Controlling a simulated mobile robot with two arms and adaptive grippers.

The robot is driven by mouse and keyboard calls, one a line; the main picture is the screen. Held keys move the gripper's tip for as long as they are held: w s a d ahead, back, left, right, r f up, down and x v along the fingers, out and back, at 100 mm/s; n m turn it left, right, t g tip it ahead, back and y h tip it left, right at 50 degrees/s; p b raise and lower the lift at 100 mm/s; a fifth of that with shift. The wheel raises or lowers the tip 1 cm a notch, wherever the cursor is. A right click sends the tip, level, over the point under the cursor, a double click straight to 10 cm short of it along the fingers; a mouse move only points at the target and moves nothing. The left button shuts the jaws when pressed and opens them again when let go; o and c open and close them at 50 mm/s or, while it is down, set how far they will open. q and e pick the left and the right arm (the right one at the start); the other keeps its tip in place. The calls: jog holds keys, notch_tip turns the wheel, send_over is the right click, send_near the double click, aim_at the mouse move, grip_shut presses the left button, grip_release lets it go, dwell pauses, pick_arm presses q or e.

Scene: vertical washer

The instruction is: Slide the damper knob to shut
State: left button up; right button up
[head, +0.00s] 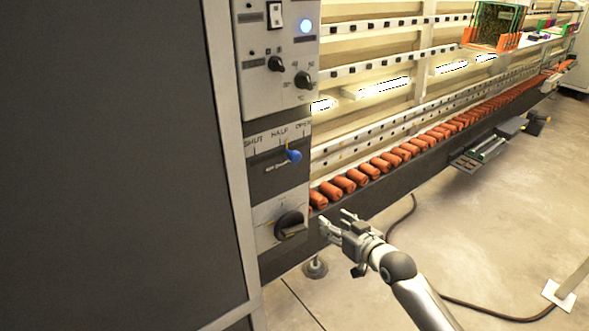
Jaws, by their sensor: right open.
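The damper knob is a small blue knob (293,156) on a dark slider plate (276,171) on the machine's end panel, in the head view. Labels above the slot read SHUT, HALF and OPEN from left to right. The knob sits toward the right, between HALF and OPEN; its exact mark is hard to tell. My right gripper (335,220) is open and empty, below and to the right of the knob, apart from it and near the panel's lower right edge. My left gripper is not in view.
A black rotary knob (290,224) is below the slider, close to my right gripper. Smaller black knobs (302,79) and a lit blue button (306,27) are above. Orange rollers (345,184) run along the machine to the right. A cable (400,222) lies on the open floor.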

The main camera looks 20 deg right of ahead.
aim_at(298, 159)
jog(key=s+a+r+n+t+y+b, duration=0.1)
jog(key=a+r+y, duration=0.15)
jog(key=r, duration=0.65)
jog(key=s+a+r+n+t+y, duration=0.1)
jog(key=s+a+r+n+t, duration=0.15)
jog(key=r, duration=0.65)
jog(key=shift+m+g, duration=0.35)
jog(key=shift+m, duration=0.1)
jog(key=p+x, duration=0.1)
jog(key=x, duration=1)
jog(key=shift+w+a+p, duration=0.2)
jog(key=shift+w+p, duration=0.05)
jog(key=shift+p, duration=0.05)
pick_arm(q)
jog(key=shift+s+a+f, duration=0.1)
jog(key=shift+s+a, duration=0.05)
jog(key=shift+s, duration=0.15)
pick_arm(e)
grip_shut()
